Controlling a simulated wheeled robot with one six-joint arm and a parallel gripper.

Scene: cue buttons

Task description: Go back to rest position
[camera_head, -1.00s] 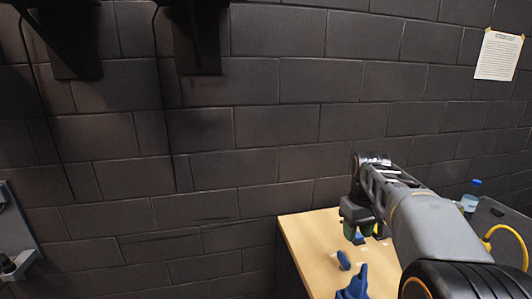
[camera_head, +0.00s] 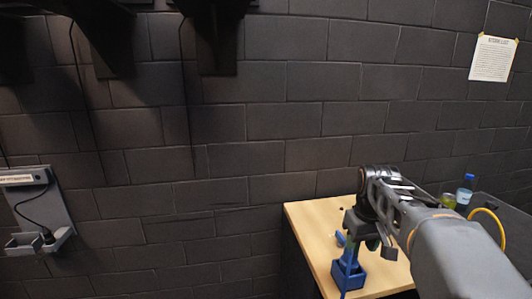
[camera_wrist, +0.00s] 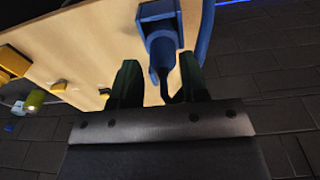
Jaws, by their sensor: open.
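My gripper (camera_wrist: 157,85) is open in the wrist view, its two dark green fingers spread apart. A blue stand-like object (camera_wrist: 163,38) shows beyond and partly between the fingers; I cannot tell whether it touches them. In the head view my gripper (camera_head: 371,245) hangs over the wooden table (camera_head: 312,222), just above and beside the blue object (camera_head: 347,275). My grey arm reaches in from the lower right and hides part of the table.
A green-yellow container (camera_head: 448,200) and a blue-capped bottle (camera_head: 464,191) stand behind my arm, near a yellow cable (camera_head: 488,211). Yellow blocks (camera_wrist: 14,61) show in the wrist view. A brick wall (camera_head: 240,120) closes the back.

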